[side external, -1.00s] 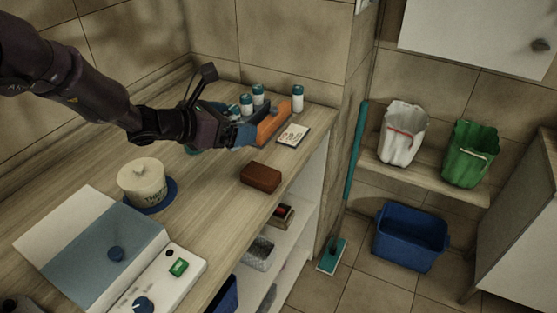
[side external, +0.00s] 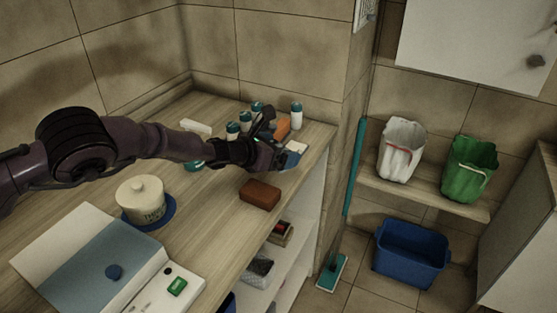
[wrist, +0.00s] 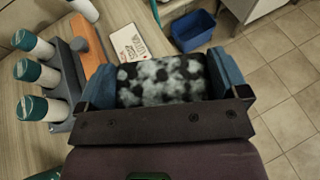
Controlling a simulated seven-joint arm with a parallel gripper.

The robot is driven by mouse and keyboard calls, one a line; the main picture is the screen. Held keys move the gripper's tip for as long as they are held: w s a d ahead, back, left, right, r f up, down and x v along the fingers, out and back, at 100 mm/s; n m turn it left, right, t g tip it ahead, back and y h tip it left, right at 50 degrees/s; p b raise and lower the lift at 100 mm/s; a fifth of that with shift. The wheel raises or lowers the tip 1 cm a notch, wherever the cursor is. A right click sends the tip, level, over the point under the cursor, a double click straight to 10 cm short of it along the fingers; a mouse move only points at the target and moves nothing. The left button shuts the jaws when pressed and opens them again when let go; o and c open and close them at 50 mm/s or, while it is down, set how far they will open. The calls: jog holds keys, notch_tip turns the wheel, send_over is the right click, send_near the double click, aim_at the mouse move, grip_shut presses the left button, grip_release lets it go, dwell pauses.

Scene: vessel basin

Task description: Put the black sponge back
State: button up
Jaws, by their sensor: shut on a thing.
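My gripper (side external: 290,157) is over the counter near its right edge, beside the white card. In the wrist view its two blue fingers (wrist: 165,72) are shut on a block mottled black and light grey, the black sponge (wrist: 160,82). The sponge lies across between the fingers, and its underside is hidden. In the side view the gripper and arm hide the sponge.
White bottles with teal caps (wrist: 38,72) stand in a grey rack beside an orange block (wrist: 87,38) and a printed card (wrist: 128,42). A brown block (side external: 260,194) lies on the counter (side external: 225,215). Shelves below hold small items. A blue bin (side external: 410,254) stands on the floor.

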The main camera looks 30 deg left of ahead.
jog(key=shift+w+f, duration=0.1)
jog(key=shift+f, duration=1.6)
jog(key=shift+f, duration=0.6)
jog(key=o, duration=0.6)
